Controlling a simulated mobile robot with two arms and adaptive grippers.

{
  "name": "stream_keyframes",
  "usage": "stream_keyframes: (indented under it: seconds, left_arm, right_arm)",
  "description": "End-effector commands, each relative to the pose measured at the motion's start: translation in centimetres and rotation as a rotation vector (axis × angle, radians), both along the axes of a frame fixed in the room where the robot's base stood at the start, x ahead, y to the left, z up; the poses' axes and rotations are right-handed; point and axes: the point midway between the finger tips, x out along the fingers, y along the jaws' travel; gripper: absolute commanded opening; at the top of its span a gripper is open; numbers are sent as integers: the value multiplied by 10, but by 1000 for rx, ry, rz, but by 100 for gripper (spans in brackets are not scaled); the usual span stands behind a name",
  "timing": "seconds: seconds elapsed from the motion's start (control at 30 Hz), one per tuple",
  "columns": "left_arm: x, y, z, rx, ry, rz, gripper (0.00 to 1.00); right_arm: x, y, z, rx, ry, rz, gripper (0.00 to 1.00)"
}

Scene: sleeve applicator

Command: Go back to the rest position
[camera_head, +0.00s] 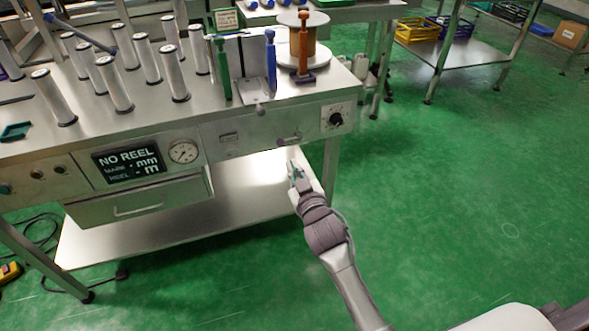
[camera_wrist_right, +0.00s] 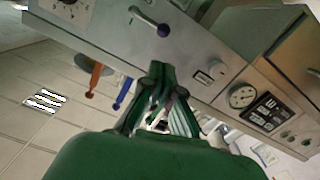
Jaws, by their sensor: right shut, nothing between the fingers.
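My right gripper (camera_head: 295,172) is in the middle of the head view, its arm coming up from the bottom. It is just in front of the steel applicator bench (camera_head: 245,137), low, near the right end of the front panel. In the right wrist view the green fingers (camera_wrist_right: 160,92) are together with nothing held. The bench front fills the top of that tilted view, with a handle (camera_wrist_right: 150,22) above the fingertips. Whether the gripper touches the bench is unclear. My left gripper is in neither view.
The bench carries several upright rollers (camera_head: 173,72), green, blue and orange levers (camera_head: 222,70) and a reel (camera_head: 285,45). Its display (camera_head: 127,162) reads "NO REEL". A lower shelf (camera_head: 245,195) lies under the bench near my gripper. The green floor (camera_head: 470,170) at right is clear.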

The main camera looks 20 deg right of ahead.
Motion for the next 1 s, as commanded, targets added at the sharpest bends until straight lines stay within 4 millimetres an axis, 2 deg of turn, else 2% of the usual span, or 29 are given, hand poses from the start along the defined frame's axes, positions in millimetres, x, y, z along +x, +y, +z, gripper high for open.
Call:
stream_keyframes:
  seconds: [0.57, 0.67, 0.77, 0.87, 0.9, 0.97, 1.0]
  left_arm:
    - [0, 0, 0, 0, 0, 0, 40]
    - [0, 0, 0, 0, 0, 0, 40]
    - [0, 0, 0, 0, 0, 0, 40]
    - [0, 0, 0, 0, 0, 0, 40]
    - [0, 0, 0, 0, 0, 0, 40]
    - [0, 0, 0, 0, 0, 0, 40]
    - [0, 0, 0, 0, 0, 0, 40]
  right_arm:
    - [-5, 0, 0, -1, 1, 0, 0]
    - [-8, -1, -12, 1, 33, -2, 0]
    - [-22, -5, -49, 7, 133, -10, 0]
    - [-51, -10, -108, 14, 300, -20, 0]
    - [-66, -13, -135, 18, 379, -26, 0]
    - [-93, -16, -173, 24, 498, -31, 0]
    - [-113, -18, -197, 27, 577, -35, 0]
